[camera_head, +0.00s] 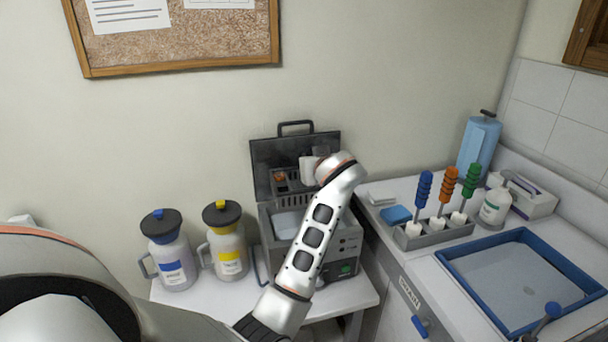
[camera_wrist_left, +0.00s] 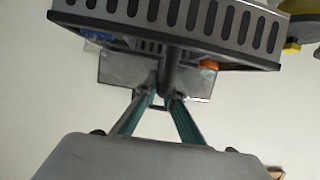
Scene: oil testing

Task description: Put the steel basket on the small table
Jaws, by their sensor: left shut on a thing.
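The steel basket (camera_head: 292,201) has slotted walls and sits over the open tester in the head view, in front of its raised lid. Its slotted wall (camera_wrist_left: 190,22) fills the top of the left wrist view. My left gripper (camera_wrist_left: 160,98) is shut on the basket's dark handle (camera_wrist_left: 168,78). In the head view my left wrist hides the gripper's fingertips and the basket's right part. Small orange and blue pieces show by the basket rim; what they are is unclear. The small white table (camera_head: 210,306) stands below, under the tester. My right gripper is out of view.
The grey tester (camera_head: 344,248) stands on the table's right part. Blue-labelled (camera_head: 172,262) and yellow-labelled jugs (camera_head: 228,255) stand left of it. The right counter holds a tool rack (camera_head: 435,233), bottles and a blue-rimmed tray (camera_head: 480,262). Bare tabletop shows in front of the jugs.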

